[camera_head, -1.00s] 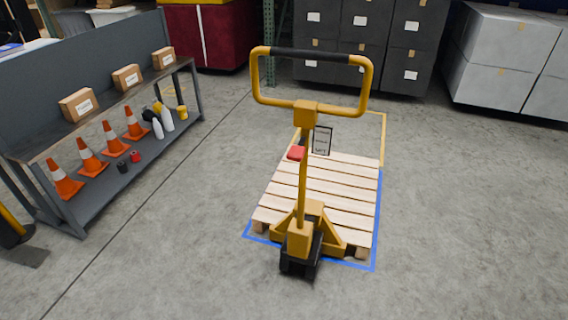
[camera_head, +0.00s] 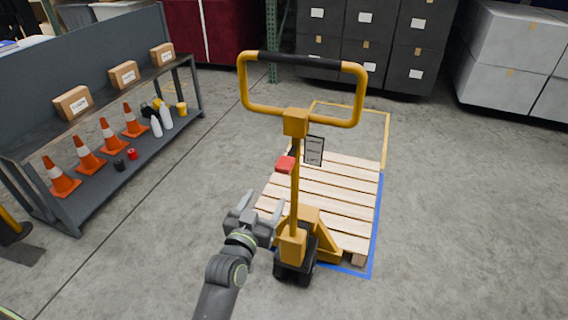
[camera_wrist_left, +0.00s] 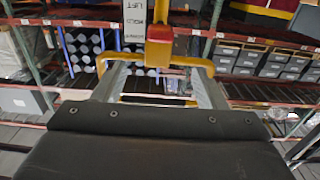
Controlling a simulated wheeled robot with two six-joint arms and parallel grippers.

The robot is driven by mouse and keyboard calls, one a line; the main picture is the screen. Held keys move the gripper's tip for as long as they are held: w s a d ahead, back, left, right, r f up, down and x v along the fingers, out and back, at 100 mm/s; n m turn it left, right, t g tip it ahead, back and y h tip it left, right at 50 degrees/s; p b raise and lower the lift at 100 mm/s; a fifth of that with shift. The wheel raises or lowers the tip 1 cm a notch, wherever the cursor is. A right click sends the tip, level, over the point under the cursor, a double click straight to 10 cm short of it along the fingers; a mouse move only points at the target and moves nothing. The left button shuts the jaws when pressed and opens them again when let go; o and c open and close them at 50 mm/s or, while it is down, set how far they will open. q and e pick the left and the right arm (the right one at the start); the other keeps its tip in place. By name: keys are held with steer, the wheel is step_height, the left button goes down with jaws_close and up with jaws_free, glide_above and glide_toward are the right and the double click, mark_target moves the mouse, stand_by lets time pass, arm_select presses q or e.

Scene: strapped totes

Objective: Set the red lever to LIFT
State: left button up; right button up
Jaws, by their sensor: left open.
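The yellow pallet jack has an upright shaft (camera_head: 295,195) and a looped handle (camera_head: 357,100) with a black grip. The red lever (camera_head: 285,164) sticks out to the left of the shaft, below the handle. A small label plate (camera_head: 314,151) is to the right of the shaft; its lines are too small to read in the head view. In the left wrist view the red lever (camera_wrist_left: 159,34) is ahead, beside a plate (camera_wrist_left: 134,20) reading LIFT. My left gripper (camera_head: 254,204) is open and empty, below and left of the lever, apart from it. My right gripper is not in view.
A wooden pallet (camera_head: 345,190) lies under the jack inside a blue and yellow floor outline. A shelf (camera_head: 100,180) with cones, boxes and bottles stands at left. Dark bins (camera_head: 365,45) and pale boxes (camera_head: 510,60) are behind. The floor at right is clear.

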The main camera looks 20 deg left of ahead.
arm_select(q)
steer(key=p, duration=0.1)
glide_toward(281, 169)
steer(key=w, duration=1.1)
steer(key=shift+d+f+b, duration=0.1)
steer(key=shift+d+b, duration=0.15)
steer(key=shift+b, duration=0.1)
steer(key=shift+w, duration=0.5)
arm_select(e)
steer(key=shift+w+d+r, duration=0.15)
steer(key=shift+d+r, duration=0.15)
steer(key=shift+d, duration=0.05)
arm_select(q)
steer(key=shift+c, duration=0.4)
